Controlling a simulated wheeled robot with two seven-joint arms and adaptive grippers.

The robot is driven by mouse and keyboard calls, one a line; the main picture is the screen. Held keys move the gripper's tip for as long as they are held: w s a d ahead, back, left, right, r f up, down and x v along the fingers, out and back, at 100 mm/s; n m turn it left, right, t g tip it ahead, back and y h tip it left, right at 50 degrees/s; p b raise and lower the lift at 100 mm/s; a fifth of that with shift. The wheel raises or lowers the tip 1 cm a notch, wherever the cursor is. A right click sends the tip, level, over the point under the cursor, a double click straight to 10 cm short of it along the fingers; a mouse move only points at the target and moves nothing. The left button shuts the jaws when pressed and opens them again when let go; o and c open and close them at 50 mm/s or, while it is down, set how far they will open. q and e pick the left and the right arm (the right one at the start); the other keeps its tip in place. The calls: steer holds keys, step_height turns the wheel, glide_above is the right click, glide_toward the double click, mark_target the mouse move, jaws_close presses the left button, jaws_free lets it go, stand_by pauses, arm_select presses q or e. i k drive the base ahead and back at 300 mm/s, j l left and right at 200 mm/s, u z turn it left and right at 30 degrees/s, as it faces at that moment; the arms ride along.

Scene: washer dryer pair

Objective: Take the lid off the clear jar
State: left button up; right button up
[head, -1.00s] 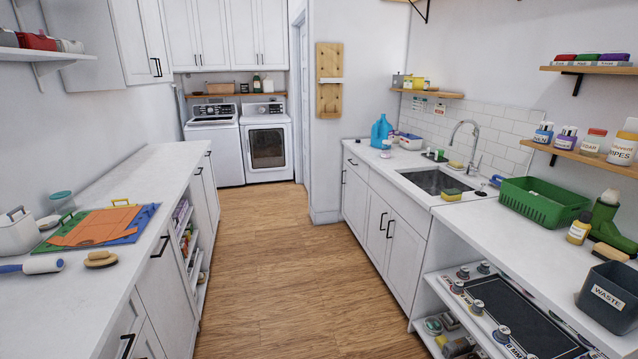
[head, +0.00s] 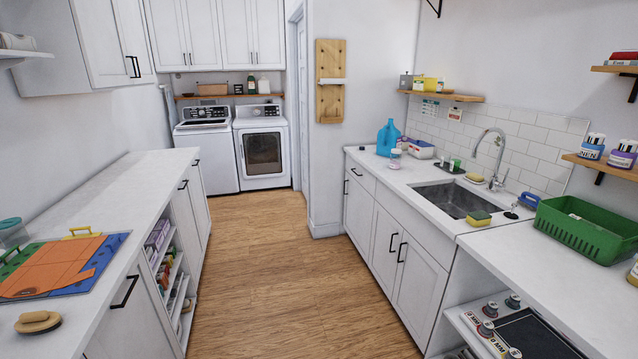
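A see-through jar with a teal lid (head: 11,233) stands on the left counter, at the left edge of the head view and partly cut off by it. Its lid appears to be on. A small white container (head: 395,160) with a label stands on the right counter near the sink; I cannot tell whether it is clear. Neither of my grippers shows in the view.
Orange and blue mats (head: 62,265) and a wooden-backed brush (head: 38,321) lie on the left counter (head: 140,190). The right counter holds a blue jug (head: 388,137), a sink (head: 455,199) and a green basket (head: 590,232). The wood floor (head: 270,270) between is clear.

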mark_target(395, 161)
steer(key=i, duration=1.6)
steer(key=i+j+z, duration=0.2)
steer(key=i, duration=0.6)
steer(key=i+j+z, duration=0.1)
steer(key=i+z, duration=0.25)
steer(key=i+j+z, duration=0.3)
steer(key=i, duration=0.15)
steer(key=i+j+z, duration=0.2)
steer(key=i+z, duration=0.15)
